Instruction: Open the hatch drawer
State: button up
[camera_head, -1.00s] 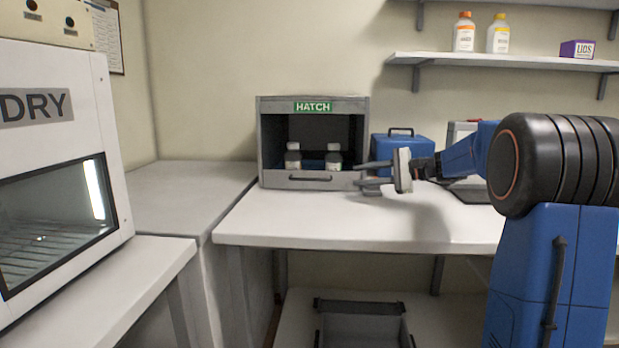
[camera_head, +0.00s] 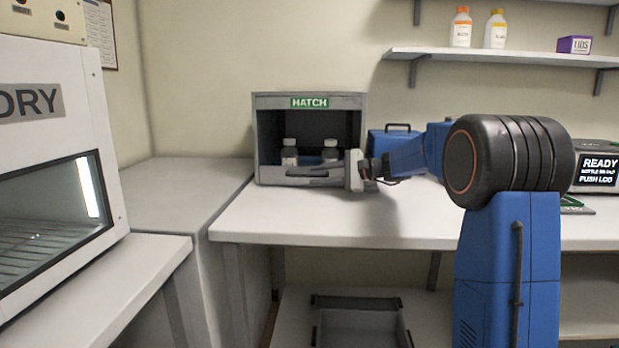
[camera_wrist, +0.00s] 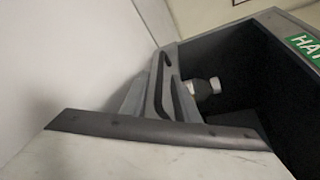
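The grey hatch (camera_head: 260,135) with a green HATCH label stands on the white table, its front open above a drawer front. The drawer looks closed. Its dark bar handle (camera_wrist: 161,80) shows in the wrist view, between my gripper's two grey fingers. My gripper (camera_head: 300,175) reaches in from the right at the height of the drawer front and partly covers it in the head view. The fingers look apart, on either side of the handle; whether they touch it I cannot tell. Two white-capped bottles (camera_head: 289,153) (camera_head: 330,152) stand inside the hatch, one also visible in the wrist view (camera_wrist: 205,86).
A blue case (camera_head: 390,142) stands right of the hatch, behind my arm. A device with a READY screen (camera_head: 599,170) is at the far right. The white tabletop (camera_head: 310,222) before the hatch is clear. A DRY cabinet (camera_head: 50,150) stands at left, a grey bin (camera_head: 360,325) below.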

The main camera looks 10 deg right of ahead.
aim_at(309, 176)
jog(key=shift+x, duration=1.8)
jog(key=shift+c, duration=0.3)
grip_shut()
jog(key=shift+s, duration=0.1)
jog(key=s+a, duration=0.2)
jog(key=s, duration=0.5)
jog(key=s+a, duration=0.3)
jog(key=s, duration=0.5)
jog(key=s+a, duration=0.2)
jog(key=s, duration=0.5)
jog(key=shift+s+a, duration=0.25)
jog(key=shift+s, duration=0.15)
jog(key=shift+o, duration=0.3)
grip_release()
jog(key=shift+d, duration=0.1)
